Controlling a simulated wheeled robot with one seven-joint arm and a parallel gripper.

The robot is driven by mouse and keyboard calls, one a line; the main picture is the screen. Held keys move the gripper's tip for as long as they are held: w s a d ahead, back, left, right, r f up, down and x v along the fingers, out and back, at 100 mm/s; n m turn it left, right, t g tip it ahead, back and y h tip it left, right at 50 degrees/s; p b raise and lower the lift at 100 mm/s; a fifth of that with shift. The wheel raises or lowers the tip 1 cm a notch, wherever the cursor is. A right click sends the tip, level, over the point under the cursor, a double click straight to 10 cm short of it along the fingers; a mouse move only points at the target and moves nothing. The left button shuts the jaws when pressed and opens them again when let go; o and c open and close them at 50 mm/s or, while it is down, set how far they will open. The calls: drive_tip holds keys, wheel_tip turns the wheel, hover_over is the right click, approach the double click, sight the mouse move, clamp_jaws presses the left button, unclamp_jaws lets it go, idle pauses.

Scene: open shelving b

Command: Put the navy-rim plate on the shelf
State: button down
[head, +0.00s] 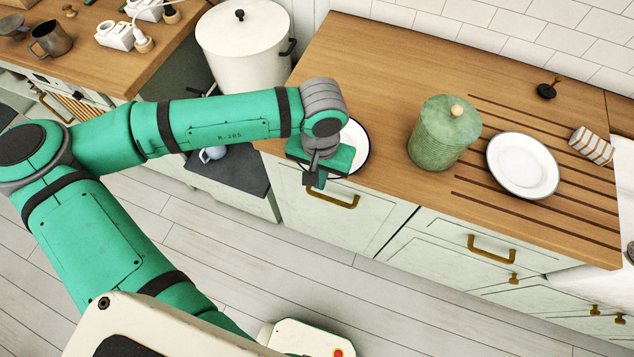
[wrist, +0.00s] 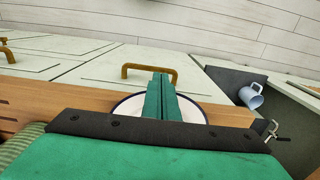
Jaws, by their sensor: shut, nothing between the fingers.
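A white plate with a navy rim (head: 360,146) lies on the wooden counter near its left front corner, partly hidden by my gripper (head: 316,183). The plate also shows in the wrist view (wrist: 190,113), behind the fingers. My gripper (wrist: 161,78) is shut and empty, its fingers together above the plate's front side; I cannot tell whether they touch it. A dark grey shelf surface (head: 236,174) is low to the left of the counter, with a blue-grey mug (wrist: 251,95) on it.
A green ribbed canister (head: 440,135) and another white plate (head: 522,166) stand to the right on the counter (head: 385,65). A striped cloth-like item (head: 591,145) is farther right. A large cream pot (head: 243,45) stands behind my arm. Drawer handles (head: 491,250) stick out in front.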

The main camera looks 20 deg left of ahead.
drive_tip(key=shift+w, duration=1.15)
drive_tip(key=shift+s, duration=0.15)
